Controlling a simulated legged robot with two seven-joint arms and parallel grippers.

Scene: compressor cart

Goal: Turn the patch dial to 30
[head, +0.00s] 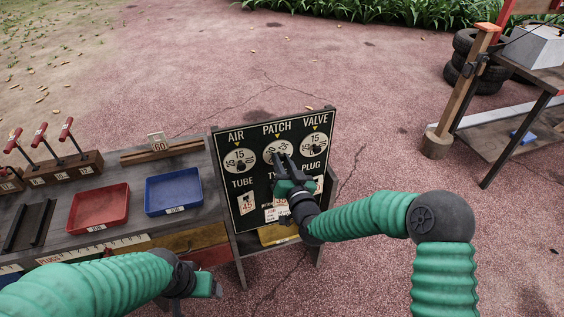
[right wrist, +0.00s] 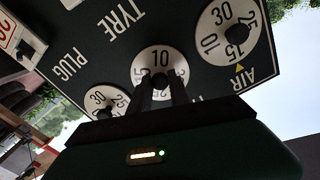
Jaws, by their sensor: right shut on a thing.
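The patch dial (head: 271,148) is the white middle dial in the top row of a black board, under the word PATCH. My right gripper (head: 281,163) reaches it from the front. In the right wrist view its fingers (right wrist: 160,90) are shut on the dark knob of the patch dial (right wrist: 157,57). That view is upside down; the 10 lies on the side away from the pointer. The number at the pointer is hidden by the gripper. My left gripper (head: 206,286) hangs low over the bench front, away from the dial; its jaws are unclear.
The air dial (head: 239,160) and valve dial (head: 315,144) flank the patch dial, both with 15 at their pointers. Left on the bench are a red tray (head: 99,226), a blue tray (head: 173,209) and levers (head: 72,136). Open paving lies behind the board.

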